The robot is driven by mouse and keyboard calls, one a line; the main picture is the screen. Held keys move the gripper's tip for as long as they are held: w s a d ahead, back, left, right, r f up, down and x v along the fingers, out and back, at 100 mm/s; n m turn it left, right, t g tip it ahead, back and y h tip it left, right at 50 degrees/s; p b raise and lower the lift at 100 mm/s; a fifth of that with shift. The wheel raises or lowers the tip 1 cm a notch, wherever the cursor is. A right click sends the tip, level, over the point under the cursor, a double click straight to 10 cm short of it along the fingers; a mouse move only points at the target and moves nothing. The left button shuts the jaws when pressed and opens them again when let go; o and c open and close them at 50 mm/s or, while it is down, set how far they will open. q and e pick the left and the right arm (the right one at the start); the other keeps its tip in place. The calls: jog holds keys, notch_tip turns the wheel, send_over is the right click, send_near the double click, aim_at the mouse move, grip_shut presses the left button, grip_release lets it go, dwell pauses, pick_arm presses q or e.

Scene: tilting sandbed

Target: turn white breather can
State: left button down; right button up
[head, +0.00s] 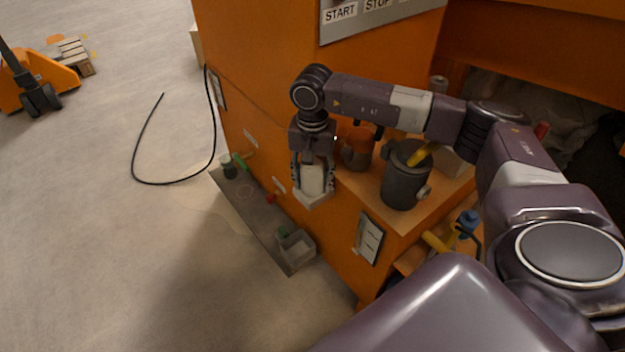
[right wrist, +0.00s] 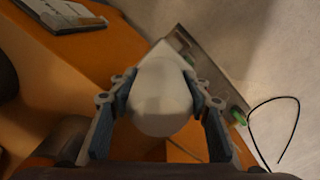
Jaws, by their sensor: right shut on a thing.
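The white breather can (head: 312,180) stands upright at the side of the orange machine, over a pale square base (head: 313,198). My right gripper (head: 313,178) comes down from above and is shut on the can, one finger on each side. In the right wrist view the can (right wrist: 160,97) sits between the two fingers of the right gripper (right wrist: 162,95), which touch its sides. A corner of the pale base (right wrist: 172,50) shows beyond the can. My left gripper is in neither view.
A grey pot (head: 404,180) and a rusty-orange jar (head: 357,150) stand on the orange ledge right of the gripper. A low grey shelf (head: 250,210) holds a clear box (head: 297,248) and small fittings. A black hose (head: 172,183) lies on the open floor at left.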

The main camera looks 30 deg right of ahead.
jog(key=shift+r, duration=0.1)
jog(key=o, duration=1.2)
jog(key=shift+c, duration=0.2)
